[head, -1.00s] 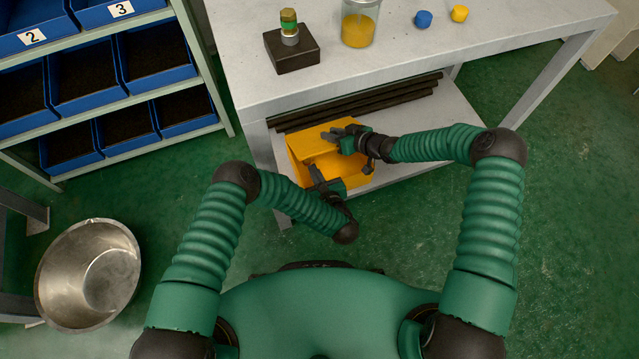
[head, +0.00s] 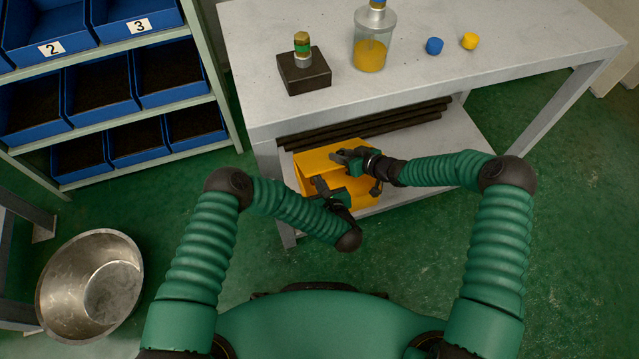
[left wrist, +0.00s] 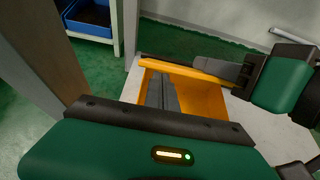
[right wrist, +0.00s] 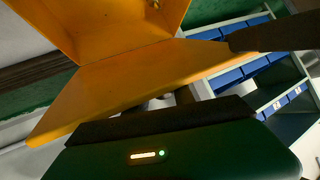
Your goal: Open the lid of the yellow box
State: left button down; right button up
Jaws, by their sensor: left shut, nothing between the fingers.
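The yellow box (head: 370,194) sits on the lower shelf of the grey table. Its lid (head: 330,158) stands partly raised, and the left wrist view shows an opening under the lid's edge (left wrist: 190,71). The right wrist view shows the lid (right wrist: 130,85) at an angle to the box's inside (right wrist: 110,25). My left gripper (head: 318,184) is shut and empty at the box's front. My right gripper (head: 338,155) is at the lid, with a dark finger at its edge in the right wrist view (right wrist: 270,38). Whether it grips the lid is unclear.
Dark pipes (head: 385,127) lie behind the box on the shelf. The tabletop (head: 500,60) above holds a dark block (head: 304,74), a jar (head: 371,50) and two small caps. A blue-bin rack (head: 120,95) stands left, and a metal basin (head: 90,285) is on the floor.

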jog(key=shift+o, duration=1.2)
jog(key=shift+d+f, duration=0.1)
jog(key=shift+s, duration=0.1)
